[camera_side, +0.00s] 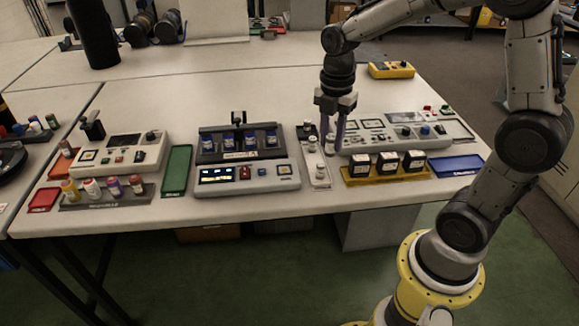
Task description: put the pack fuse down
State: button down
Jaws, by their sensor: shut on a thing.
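My gripper (331,143) points straight down over the narrow light tray (317,182) at the middle of the table. Its fingers are shut on a small pale cylinder, the pack fuse (330,148), which is upright between the fingertips. The fuse is low over the tray's right side; I cannot tell whether its lower end touches anything. Other small pale pieces (312,144) stand in the same tray, to the left of and below my fingers.
Left of the tray is a grey console (247,181) with several blue-labelled jars in a rack behind it. To the right stand a yellow holder (385,177) with black boxes, a grey panel (447,133) and a blue tray (456,166). The table behind is mostly clear.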

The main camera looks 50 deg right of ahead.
jog(key=shift+w+a, duration=0.3)
jog(key=shift+a, duration=0.2)
jog(key=w+f, duration=0.3)
jog(key=w, duration=0.1)
jog(key=w+d+f, duration=0.1)
jog(key=w+f, duration=0.2)
jog(key=w, duration=0.1)
jog(key=w+f, duration=0.3)
jog(key=w, duration=0.2)
jog(key=shift+w+d+f, duration=0.1)
jog(key=shift+d, duration=0.3)
jog(key=shift+w+f, duration=0.15)
jog(key=shift+f, duration=0.1)
jog(key=shift+w+f, duration=0.1)
jog(key=shift+f, duration=1.45)
jog(key=shift+f, duration=0.3)
jog(key=c, duration=0.6)
grip_release()
